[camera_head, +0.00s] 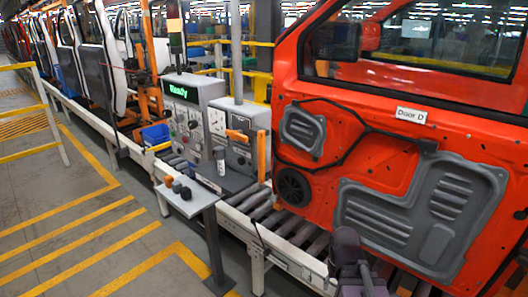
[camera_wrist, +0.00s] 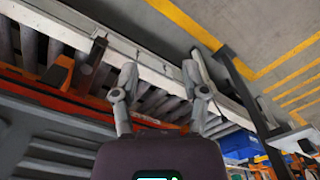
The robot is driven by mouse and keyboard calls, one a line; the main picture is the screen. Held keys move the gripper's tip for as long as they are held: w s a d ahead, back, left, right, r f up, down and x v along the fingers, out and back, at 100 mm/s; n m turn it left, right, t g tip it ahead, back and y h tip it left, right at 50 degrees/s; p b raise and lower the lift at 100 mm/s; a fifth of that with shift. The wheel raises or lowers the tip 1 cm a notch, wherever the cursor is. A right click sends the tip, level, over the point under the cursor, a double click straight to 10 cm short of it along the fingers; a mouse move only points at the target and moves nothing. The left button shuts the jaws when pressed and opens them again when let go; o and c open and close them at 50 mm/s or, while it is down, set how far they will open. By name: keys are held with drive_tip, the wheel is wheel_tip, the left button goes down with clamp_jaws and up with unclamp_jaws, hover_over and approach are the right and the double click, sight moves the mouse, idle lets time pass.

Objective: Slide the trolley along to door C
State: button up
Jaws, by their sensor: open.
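In the head view an orange-red door (camera_head: 400,150) stands upright at the right, labelled "Door D" (camera_head: 411,114). White and grey doors (camera_head: 88,60) hang in a row at the far left; no Door C label is readable. I cannot tell surely which part is the trolley. A grey console (camera_head: 192,125) with a green "Ready" display stands by the rollers, beside a box with an orange handle (camera_head: 237,136). In the wrist view my gripper (camera_wrist: 162,65) is open, its two fingers spread over the roller line, with nothing seen between them.
The roller conveyor (camera_head: 290,228) with a pale side rail runs along the line. A blue bin (camera_head: 155,134) is behind. Yellow-striped floor (camera_head: 80,230) at left is clear.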

drive_tip(key=shift+o, duration=0.8)
drive_tip(key=m+t+h+p, duration=1)
drive_tip(key=t+h+p, duration=0.2)
drive_tip(key=h, duration=0.2)
approach(262, 152)
drive_tip(key=s+a, duration=0.1)
drive_tip(key=a, duration=0.2)
drive_tip(key=shift+s+f, duration=0.1)
drive_tip(key=shift+s, duration=0.1)
drive_tip(key=shift+w+d, duration=0.1)
drive_tip(key=x, duration=1.3)
drive_tip(key=shift+w+d+f, duration=0.15)
drive_tip(key=shift+w+f, duration=0.1)
